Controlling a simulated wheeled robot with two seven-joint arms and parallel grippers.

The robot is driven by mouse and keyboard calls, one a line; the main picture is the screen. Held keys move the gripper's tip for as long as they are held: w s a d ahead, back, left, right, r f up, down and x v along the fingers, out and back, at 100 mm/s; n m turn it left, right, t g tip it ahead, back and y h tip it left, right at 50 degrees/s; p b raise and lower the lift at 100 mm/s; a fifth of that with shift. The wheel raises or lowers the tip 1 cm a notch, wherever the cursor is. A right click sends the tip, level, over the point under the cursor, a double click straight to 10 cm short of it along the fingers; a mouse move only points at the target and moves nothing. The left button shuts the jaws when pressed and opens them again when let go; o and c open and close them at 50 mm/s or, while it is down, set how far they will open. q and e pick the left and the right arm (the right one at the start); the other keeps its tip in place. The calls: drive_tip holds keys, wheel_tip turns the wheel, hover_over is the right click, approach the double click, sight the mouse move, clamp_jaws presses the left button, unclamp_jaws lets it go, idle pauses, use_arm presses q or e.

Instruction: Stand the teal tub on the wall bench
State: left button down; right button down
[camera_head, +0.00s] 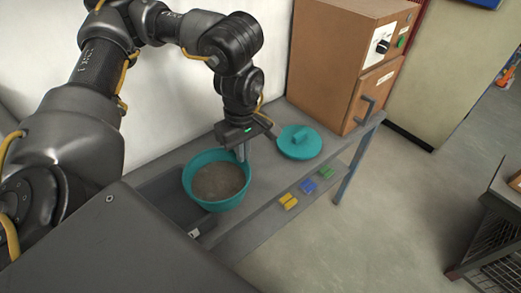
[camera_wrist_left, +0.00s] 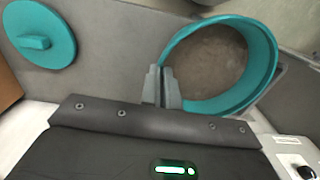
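The teal tub (camera_head: 214,204) is round and open, with grey-brown material inside. It appears upright at the front left of the grey wall bench (camera_head: 262,180), beside a dark recess. I cannot tell whether its base touches the bench. My left gripper (camera_head: 242,152) points down at the tub's far right rim. In the left wrist view its two fingers (camera_wrist_left: 162,88) are close together on the rim of the tub (camera_wrist_left: 262,75), one on each side of the wall. The tub's underside is hidden. My right gripper is not in view.
A teal lid (camera_head: 300,150) with a handle lies on the bench, also in the left wrist view (camera_wrist_left: 60,22). A brown oven-like cabinet (camera_head: 335,60) stands at the bench's far end. Yellow, blue (camera_head: 308,186) and green pieces lie along a lower front ledge. Bench between tub and lid is clear.

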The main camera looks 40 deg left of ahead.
use_arm(q)
drive_tip(key=w+a+f+p, duration=0.3)
drive_tip(key=w+f, duration=0.6)
drive_tip(key=w, duration=0.4)
drive_tip(key=shift+w+f, duration=0.25)
drive_tip(key=shift+f, duration=0.1)
wheel_tip(320, 180, down, 3)
drive_tip(key=shift+w+a+f+p, duration=0.1)
drive_tip(key=shift+a+f+p, duration=0.1)
drive_tip(key=shift+p, duration=0.45)
drive_tip(key=shift+d, duration=0.1)
drive_tip(key=shift+f, duration=0.25)
drive_tip(key=c, duration=1.6)
unclamp_jaws()
drive_tip(key=shift+r, duration=0.1)
drive_tip(key=shift+c, duration=0.2)
